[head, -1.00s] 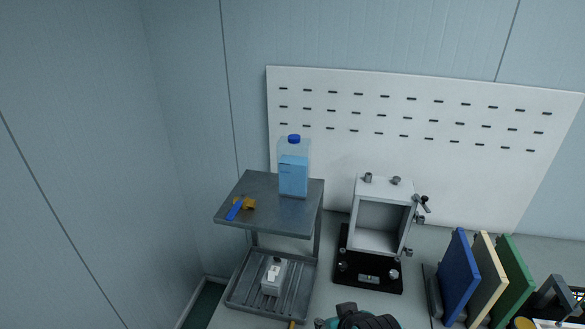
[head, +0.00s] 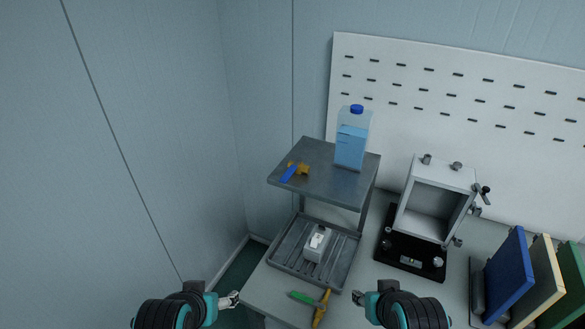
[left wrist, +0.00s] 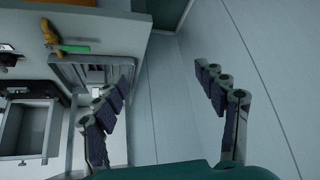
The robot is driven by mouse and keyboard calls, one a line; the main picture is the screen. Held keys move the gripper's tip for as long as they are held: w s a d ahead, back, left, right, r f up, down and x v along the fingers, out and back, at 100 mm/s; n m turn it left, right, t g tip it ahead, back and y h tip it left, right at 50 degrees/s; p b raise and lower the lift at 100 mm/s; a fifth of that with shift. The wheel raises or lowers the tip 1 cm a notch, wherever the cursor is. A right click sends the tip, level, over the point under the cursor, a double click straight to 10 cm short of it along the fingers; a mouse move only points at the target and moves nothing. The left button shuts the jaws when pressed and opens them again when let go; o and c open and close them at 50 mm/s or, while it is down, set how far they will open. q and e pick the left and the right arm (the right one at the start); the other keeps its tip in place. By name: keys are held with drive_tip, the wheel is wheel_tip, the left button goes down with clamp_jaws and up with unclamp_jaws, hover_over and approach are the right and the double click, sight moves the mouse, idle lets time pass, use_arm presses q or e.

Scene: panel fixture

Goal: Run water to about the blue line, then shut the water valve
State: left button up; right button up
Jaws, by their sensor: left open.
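A clear bottle (head: 352,145) with a blue cap and blue contents stands upright on the upper shelf (head: 325,185); I cannot make out a separate blue line on it. A brass-yellow valve with a blue handle (head: 288,174) is at the shelf's left side. A yellow valve with a green handle (head: 303,297) is low at the bench front; it also shows in the left wrist view (left wrist: 75,48). My left gripper (head: 230,300) is open and empty, left of the green-handled valve; its spread fingers show in the left wrist view (left wrist: 163,75). My right gripper (head: 357,297) is right of that valve; its jaws are too small to read.
A ribbed tray (head: 285,254) under the shelf holds a small white switch box (head: 316,243). A grey open-fronted box (head: 436,200) on a black base (head: 405,255) stands right. Upright panels, the blue one (head: 510,272) foremost, are at far right. A pegboard (head: 450,100) backs the bench.

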use_arm(q)
drive_tip(key=shift+c, duration=0.4)
drive_tip(key=c, duration=0.5)
drive_tip(key=w+d+h, duration=0.1)
drive_tip(key=d, duration=0.1)
drive_tip(key=w+d+r+n+h, duration=0.1)
drive_tip(key=d, duration=0.1)
drive_tip(key=w+d+r+n+h, duration=0.1)
drive_tip(key=w, duration=0.1)
drive_tip(key=shift+d+h+p, duration=0.3)
drive_tip(key=shift+d+p, duration=0.1)
drive_tip(key=c, duration=0.5)
drive_tip(key=shift+o, duration=0.2)
drive_tip(key=n+t+h+p, duration=0.1)
drive_tip(key=n+t+h, duration=0.45)
drive_tip(key=h, duration=0.45)
approach(288, 174)
drive_tip(key=x, duration=0.3)
drive_tip(key=shift+n+g, duration=0.35)
drive_tip(key=shift+n, duration=0.1)
drive_tip(key=b+x, duration=0.1)
drive_tip(key=x, duration=0.6)
drive_tip(key=shift+w+a+f, duration=0.1)
clamp_jaws()
